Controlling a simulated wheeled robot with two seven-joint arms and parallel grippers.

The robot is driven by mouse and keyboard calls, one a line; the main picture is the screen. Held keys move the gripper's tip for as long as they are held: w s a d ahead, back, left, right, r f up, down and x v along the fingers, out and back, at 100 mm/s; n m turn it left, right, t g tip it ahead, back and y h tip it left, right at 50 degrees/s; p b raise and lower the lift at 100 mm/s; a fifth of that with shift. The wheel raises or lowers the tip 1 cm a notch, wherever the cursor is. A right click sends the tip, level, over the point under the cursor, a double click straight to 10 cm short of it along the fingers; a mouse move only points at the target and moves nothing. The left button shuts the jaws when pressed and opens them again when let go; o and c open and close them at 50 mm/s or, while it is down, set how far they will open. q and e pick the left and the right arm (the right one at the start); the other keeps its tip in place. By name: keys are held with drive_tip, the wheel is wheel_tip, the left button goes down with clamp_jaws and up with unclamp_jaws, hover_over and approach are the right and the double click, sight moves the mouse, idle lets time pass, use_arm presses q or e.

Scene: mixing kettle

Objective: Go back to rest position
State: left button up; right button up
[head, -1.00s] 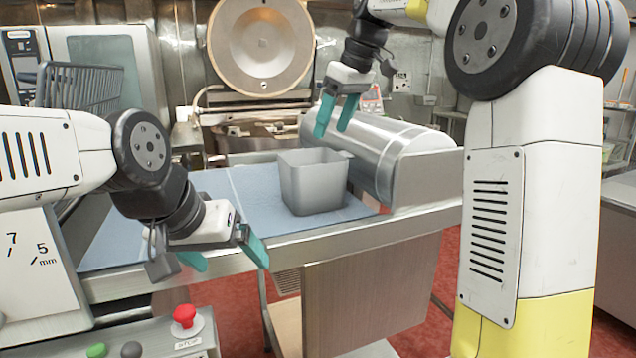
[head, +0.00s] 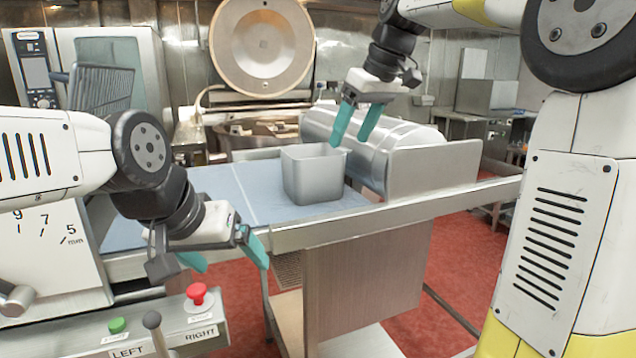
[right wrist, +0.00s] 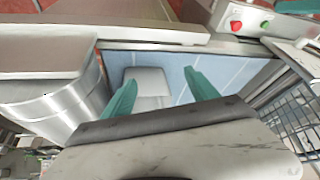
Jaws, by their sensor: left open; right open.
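My left gripper (head: 228,262) is open with teal fingers, in front of the table's near edge at the lower left of the head view. My right gripper (head: 354,126) is open and empty, raised above and slightly right of a grey square container (head: 314,176). The container stands upright on the blue mat. In the right wrist view the teal fingers (right wrist: 163,90) are spread, with the container (right wrist: 149,84) below and between them; nothing is held.
The blue mat (head: 222,188) covers the steel table. A steel cylinder (head: 392,140) lies behind the container. A kettle with a raised round lid (head: 262,45) stands at the back. A control panel with a red button (head: 197,294) is at front left. Red floor is open at right.

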drive_tip(key=s+d+f+m+t, duration=0.1)
drive_tip(key=s+d+f+m, duration=0.2)
drive_tip(key=s+f, duration=0.4)
drive_tip(key=s+d+f+m+t+h, duration=0.1)
drive_tip(key=s+d+f+m, duration=0.3)
drive_tip(key=s+f, duration=0.4)
drive_tip(key=s, duration=0.6)
drive_tip(key=shift+s+f+m+t+h, duration=0.3)
drive_tip(key=shift+m+t, duration=0.1)
drive_tip(key=shift+d, duration=0.1)
